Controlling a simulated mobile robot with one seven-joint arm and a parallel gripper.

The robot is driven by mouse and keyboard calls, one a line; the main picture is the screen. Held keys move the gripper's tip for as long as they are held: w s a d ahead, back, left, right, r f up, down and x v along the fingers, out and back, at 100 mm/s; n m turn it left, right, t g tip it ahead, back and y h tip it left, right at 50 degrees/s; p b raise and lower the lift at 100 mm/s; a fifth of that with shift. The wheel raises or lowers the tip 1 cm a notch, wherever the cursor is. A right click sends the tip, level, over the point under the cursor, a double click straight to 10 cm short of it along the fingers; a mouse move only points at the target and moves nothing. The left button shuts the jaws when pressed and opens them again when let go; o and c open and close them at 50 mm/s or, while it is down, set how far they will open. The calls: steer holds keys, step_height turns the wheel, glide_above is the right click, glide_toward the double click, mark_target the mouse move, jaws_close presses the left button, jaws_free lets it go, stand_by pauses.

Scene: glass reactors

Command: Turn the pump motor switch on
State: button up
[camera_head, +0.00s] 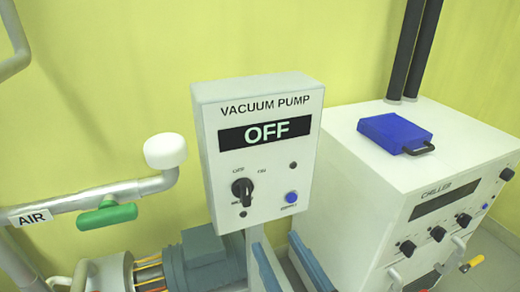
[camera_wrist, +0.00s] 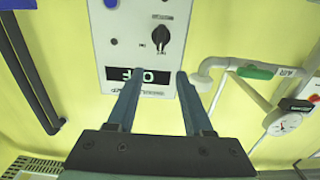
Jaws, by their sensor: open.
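The vacuum pump box (camera_head: 207,160) is white and hangs in front of the yellow wall; its display (camera_head: 265,132) reads OFF. The black rotary switch (camera_head: 242,189) sits low on the box's left, below a small OFF label. A blue button (camera_head: 291,197) is to its right. My gripper (camera_head: 274,238) is open and empty, its two blue fingers showing below the box. In the upside-down wrist view, my gripper (camera_wrist: 158,74) points at the box front, fingers at either side of the display (camera_wrist: 152,76). The switch (camera_wrist: 162,40) shows beyond the fingertips, apart from them.
A white chiller (camera_head: 360,210) with a blue case (camera_head: 394,133) on top stands at the right. An air pipe with a green handle (camera_head: 107,216) and white cap (camera_head: 165,151) is at the left. A motor (camera_head: 205,258) sits below.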

mark_target(247, 188)
steer(key=p+x, duration=0.1)
steer(key=x, duration=1.2)
steer(key=shift+p, duration=0.4)
jaws_close()
